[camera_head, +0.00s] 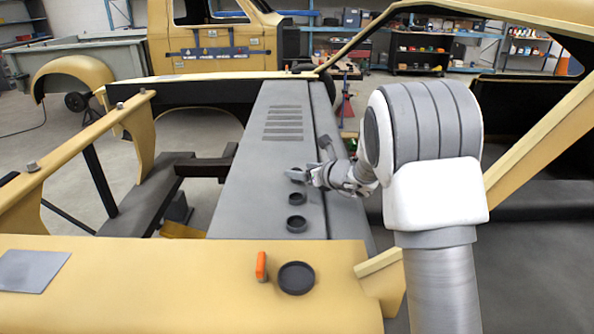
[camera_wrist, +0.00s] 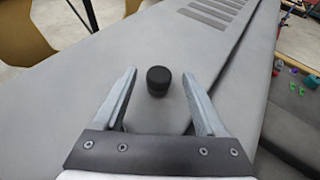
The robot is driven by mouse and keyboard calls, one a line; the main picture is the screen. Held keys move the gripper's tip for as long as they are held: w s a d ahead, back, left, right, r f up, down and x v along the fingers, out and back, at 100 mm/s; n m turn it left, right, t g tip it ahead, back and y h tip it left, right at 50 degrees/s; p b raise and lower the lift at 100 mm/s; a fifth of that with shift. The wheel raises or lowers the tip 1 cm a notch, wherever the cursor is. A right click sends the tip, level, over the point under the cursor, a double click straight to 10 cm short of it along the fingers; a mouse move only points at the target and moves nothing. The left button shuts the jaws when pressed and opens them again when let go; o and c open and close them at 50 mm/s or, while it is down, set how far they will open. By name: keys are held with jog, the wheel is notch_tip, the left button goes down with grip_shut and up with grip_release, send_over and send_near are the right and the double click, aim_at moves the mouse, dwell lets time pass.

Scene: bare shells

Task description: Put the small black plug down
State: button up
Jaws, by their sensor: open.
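The small black plug (camera_wrist: 158,81) is a short round cylinder with a flat top. In the wrist view it stands upright on the grey panel (camera_wrist: 75,95), between and a little ahead of my spread fingers. Clear gaps show between it and both fingers. My gripper (camera_head: 297,175) is open and low over the grey panel in the head view, reaching in from the right. I cannot make out this plug clearly in the head view; the gripper seems to cover it.
Two small dark round pieces, one (camera_head: 296,198) behind the other (camera_head: 296,224), sit on the panel nearer than my gripper. A larger black round piece (camera_head: 296,278) and an orange piece (camera_head: 261,265) are on the yellow front surface. The panel left of my gripper is clear.

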jog(key=v, duration=0.8)
jog(key=shift+s+d+r, duration=0.1)
jog(key=shift+s+d, duration=0.05)
jog(key=shift+s, duration=0.15)
jog(key=s+a+r+n+g, duration=0.2)
jog(key=s+r+n+g, duration=0.1)
jog(key=s+n, duration=0.6)
jog(key=s+a+r+n+g, duration=0.2)
jog(key=s+r+n, duration=0.2)
jog(key=s+n, duration=0.5)
jog(key=s+d+f+n+h, duration=0.1)
jog(key=s+d+n+h, duration=0.2)
jog(key=s, duration=0.6)
jog(key=s+d+f+n+h, duration=0.1)
jog(key=s+d+n+h, duration=0.3)
jog(key=s+d+n, duration=0.4)
jog(key=shift+s+d+f+g, duration=0.15)
jog(key=shift+s+d+g, duration=0.15)
jog(key=shift+s+d, duration=0.45)
jog(key=shift+s+a, duration=0.1)
jog(key=shift+a, duration=0.1)
jog(key=shift+c, duration=0.2)
jog(key=c, duration=0.3)
